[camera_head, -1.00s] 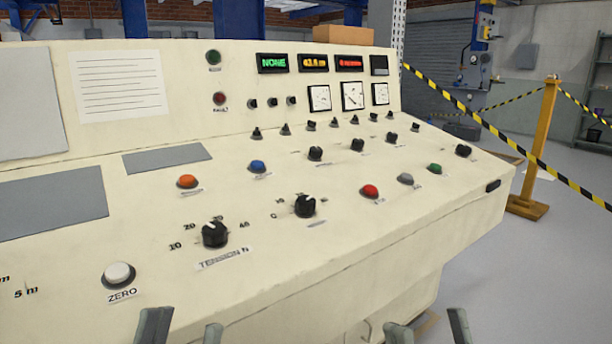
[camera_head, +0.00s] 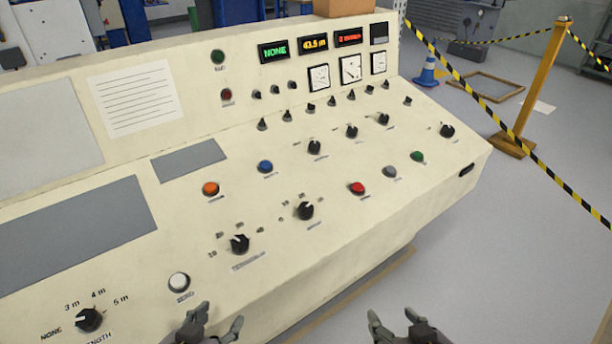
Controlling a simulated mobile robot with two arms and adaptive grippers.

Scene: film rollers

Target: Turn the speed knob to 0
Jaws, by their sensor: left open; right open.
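The cream control console has several black knobs. One black knob (camera_head: 305,211) with a small number scale sits mid-panel; its label is too small to read, so I cannot confirm it is the speed knob. Left of it is the tension knob (camera_head: 240,244), with its own number scale. The length knob (camera_head: 88,319) is at the lower left. My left gripper (camera_head: 221,314) is open and empty at the bottom edge, in front of the console and right of the white zero button (camera_head: 179,282). My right gripper (camera_head: 392,314) is open and empty, right of the console's front edge.
Coloured buttons, including orange (camera_head: 210,188), blue (camera_head: 265,166) and red (camera_head: 357,188), stand up from the sloped panel. The displays (camera_head: 272,52) and dials are on the back panel. A yellow post (camera_head: 535,85) with striped tape stands at the right. Floor in front is clear.

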